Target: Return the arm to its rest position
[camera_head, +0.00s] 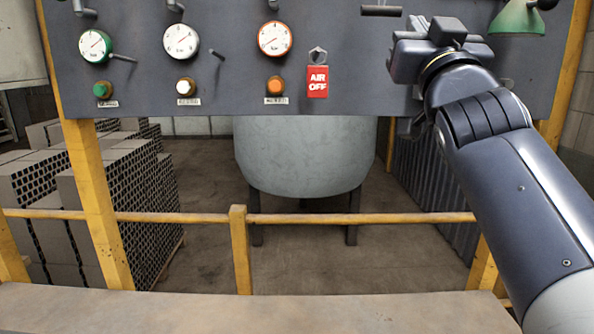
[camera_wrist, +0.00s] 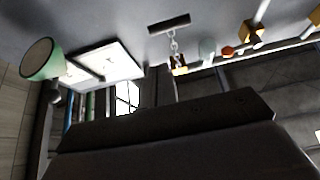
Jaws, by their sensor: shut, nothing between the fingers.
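My arm (camera_head: 500,150) reaches up from the lower right corner of the head view, bent at the wrist in front of the grey control panel (camera_head: 350,60). My gripper (camera_head: 408,62) is at the upper right, in front of the panel's right part, with its body partly hiding its fingers. It is shut and holds nothing. In the wrist view a dark part of my gripper (camera_wrist: 170,130) fills the lower half, and the panel shows tilted behind it.
The panel carries gauges (camera_head: 275,38), buttons (camera_head: 185,86) and a red AIR OFF tag (camera_head: 317,82). A green lamp (camera_head: 516,18) hangs right of my gripper. Below are a yellow rail (camera_head: 350,218), a round tank (camera_head: 305,155), stacked bricks (camera_head: 110,200) and a bare ledge (camera_head: 240,310).

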